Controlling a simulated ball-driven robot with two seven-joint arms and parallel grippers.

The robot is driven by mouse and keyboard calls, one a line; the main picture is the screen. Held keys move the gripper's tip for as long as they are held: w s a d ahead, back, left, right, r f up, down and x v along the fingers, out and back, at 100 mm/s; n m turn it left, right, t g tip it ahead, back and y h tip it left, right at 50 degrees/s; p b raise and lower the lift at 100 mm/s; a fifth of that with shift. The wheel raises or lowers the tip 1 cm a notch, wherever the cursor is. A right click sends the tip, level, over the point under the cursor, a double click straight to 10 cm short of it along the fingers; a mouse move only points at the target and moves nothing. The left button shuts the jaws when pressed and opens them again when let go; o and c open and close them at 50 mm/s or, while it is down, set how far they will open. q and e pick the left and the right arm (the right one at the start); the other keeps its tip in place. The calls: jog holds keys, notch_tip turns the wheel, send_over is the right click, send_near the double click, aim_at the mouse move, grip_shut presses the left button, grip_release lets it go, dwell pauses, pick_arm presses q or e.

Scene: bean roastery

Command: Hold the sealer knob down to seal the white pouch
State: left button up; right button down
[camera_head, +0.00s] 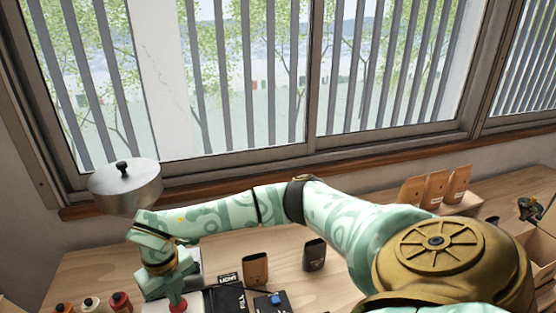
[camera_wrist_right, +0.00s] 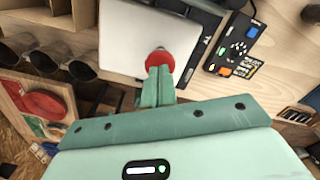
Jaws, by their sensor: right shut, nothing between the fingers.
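The red sealer knob (camera_wrist_right: 160,60) shows at the fingertips of my right gripper (camera_wrist_right: 159,78) in the right wrist view. The gripper is shut with nothing between its fingers, and its tips touch or nearly touch the knob. In the head view my right gripper (camera_head: 168,287) points down at the left, with the red knob (camera_head: 178,304) just below it. A pale flat panel (camera_wrist_right: 135,35) lies under the knob; I cannot tell whether it is the white pouch or the sealer's top. My left gripper is out of view.
A dark box with a blue button (camera_head: 277,300) and a black device (camera_head: 225,298) lie right of the knob. A brown pouch (camera_head: 255,268) and a dark one (camera_head: 314,255) stand behind. Small bottles (camera_head: 120,302) stand left. A metal lidded vessel (camera_head: 125,190) is beyond my wrist.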

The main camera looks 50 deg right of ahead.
jog(key=shift+f+b, duration=0.85)
jog(key=shift+f, duration=0.55)
jog(key=shift+r, duration=0.1)
dwell(1.0)
notch_tip(320, 180, up, 6)
jog(key=p, duration=0.5)
dwell(0.8)
